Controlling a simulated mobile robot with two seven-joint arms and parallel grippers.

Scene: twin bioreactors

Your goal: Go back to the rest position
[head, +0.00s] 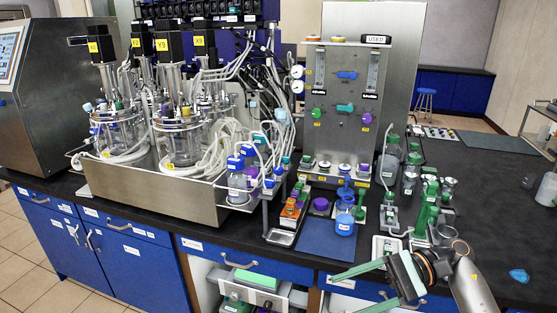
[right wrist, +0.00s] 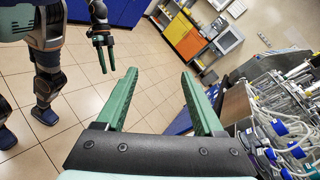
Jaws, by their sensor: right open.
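My right gripper (head: 344,295) is at the bottom right of the head view, with its arm coming in from the lower right. Its two green fingers are apart and nothing is between them. They point left, in front of the bench's front edge. In the right wrist view my right gripper (right wrist: 159,73) is also open and empty, with floor tiles beyond it. A second gripper with green fingers, my left one (right wrist: 103,54), hangs down at the upper left of that view. The left gripper is out of the head view.
The black bench (head: 475,190) holds glass bioreactors (head: 183,140) in a steel tray (head: 160,190), a steel panel (head: 340,110), a blue-liquid bottle (head: 345,222) and green-capped fittings (head: 425,210) close to my right arm. Tubing and bottles (right wrist: 285,130) fill the wrist view's right side. Floor is clear.

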